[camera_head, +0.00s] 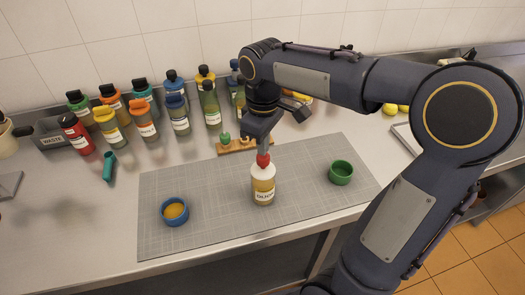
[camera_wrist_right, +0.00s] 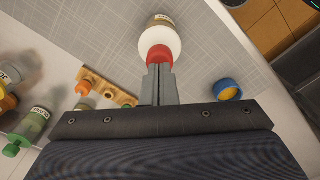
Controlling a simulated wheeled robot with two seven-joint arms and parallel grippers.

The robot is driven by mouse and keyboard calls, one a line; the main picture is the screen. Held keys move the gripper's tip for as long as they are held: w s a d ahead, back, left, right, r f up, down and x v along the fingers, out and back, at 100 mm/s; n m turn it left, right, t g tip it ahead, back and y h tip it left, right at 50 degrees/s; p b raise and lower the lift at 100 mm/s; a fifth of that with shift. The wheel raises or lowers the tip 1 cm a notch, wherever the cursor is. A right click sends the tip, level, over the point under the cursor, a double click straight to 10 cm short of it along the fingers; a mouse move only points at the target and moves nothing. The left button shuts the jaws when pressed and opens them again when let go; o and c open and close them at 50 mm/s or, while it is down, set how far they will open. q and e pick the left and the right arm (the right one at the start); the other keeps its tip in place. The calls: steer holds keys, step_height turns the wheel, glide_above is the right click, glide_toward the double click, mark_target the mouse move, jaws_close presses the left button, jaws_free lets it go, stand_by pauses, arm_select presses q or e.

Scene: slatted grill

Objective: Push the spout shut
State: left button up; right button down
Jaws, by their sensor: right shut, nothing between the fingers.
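A squat bottle (camera_head: 263,187) with a label, yellowish contents and a white shoulder stands upright on the grey mat. Its red spout (camera_head: 263,160) is on top. My right gripper (camera_head: 262,148) is shut and points down from above, with its fingertips at the top of the spout. In the right wrist view the closed fingers (camera_wrist_right: 159,84) reach the red spout (camera_wrist_right: 160,56) and partly cover it, with the bottle (camera_wrist_right: 160,30) beyond. I cannot tell whether the tips press on the spout, nor whether the spout is open. My left gripper is not in view.
The grey mat (camera_head: 220,205) also holds a blue cup (camera_head: 175,211) with orange contents at left and a green cup (camera_head: 341,172) at right. A wooden rack (camera_head: 236,146) lies behind the bottle. Several coloured bottles stand along the wall, and a teal tube (camera_head: 109,166) lies left.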

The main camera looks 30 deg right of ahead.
steer(key=shift+f, duration=0.15)
steer(key=shift+f+b, duration=0.55)
steer(key=shift+f, duration=0.1)
step_height(320, 180, up, 5)
steer(key=p, duration=0.4)
steer(key=shift+r+p, duration=0.1)
steer(key=shift+p, duration=0.25)
